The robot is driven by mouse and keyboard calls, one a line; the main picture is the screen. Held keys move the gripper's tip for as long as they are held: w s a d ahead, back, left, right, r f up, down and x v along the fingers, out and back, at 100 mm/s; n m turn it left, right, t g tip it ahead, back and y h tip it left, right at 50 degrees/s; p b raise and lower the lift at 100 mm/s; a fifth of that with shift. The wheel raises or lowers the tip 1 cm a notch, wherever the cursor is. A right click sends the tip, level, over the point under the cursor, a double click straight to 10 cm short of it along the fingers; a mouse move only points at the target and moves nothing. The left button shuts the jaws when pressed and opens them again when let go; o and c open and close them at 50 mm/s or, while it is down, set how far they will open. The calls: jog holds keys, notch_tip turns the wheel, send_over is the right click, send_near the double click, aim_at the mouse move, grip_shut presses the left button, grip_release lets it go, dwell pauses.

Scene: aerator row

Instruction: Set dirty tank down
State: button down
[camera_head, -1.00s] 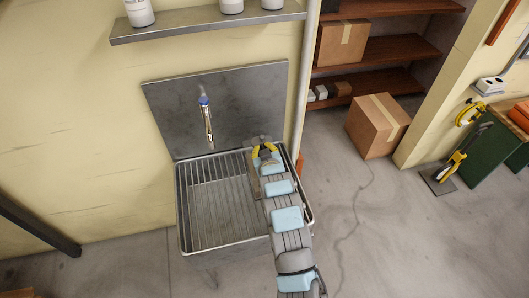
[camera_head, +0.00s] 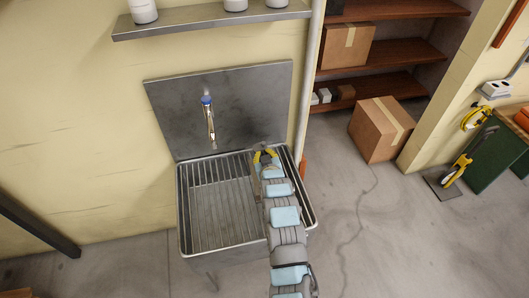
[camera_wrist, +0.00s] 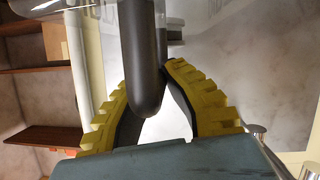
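In the wrist view, my gripper (camera_wrist: 143,85) has its two yellow ribbed fingers closed in on a dark grey rounded handle (camera_wrist: 143,55). Clear, see-through walls show around the handle's top, and I take this to be the dirty tank. Most of the tank lies outside the wrist view. In the head view, my gripper (camera_head: 265,155) is at the back right of the metal sink, and I cannot make out the tank clearly there. The sink basin (camera_head: 215,205) has a ribbed floor, and its left and middle parts are empty.
A faucet (camera_head: 210,122) with a blue top stands against the metal backsplash (camera_head: 175,110), left of my gripper. A wall shelf (camera_head: 210,22) with white containers is above. A vertical pipe (camera_head: 310,90) runs close on the right. A cardboard box (camera_head: 380,130) stands on the floor.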

jog(key=shift+f, duration=0.1)
jog(key=shift+w, duration=0.1)
jog(key=c, duration=1.2)
grip_release()
jog(key=shift+c, duration=0.2)
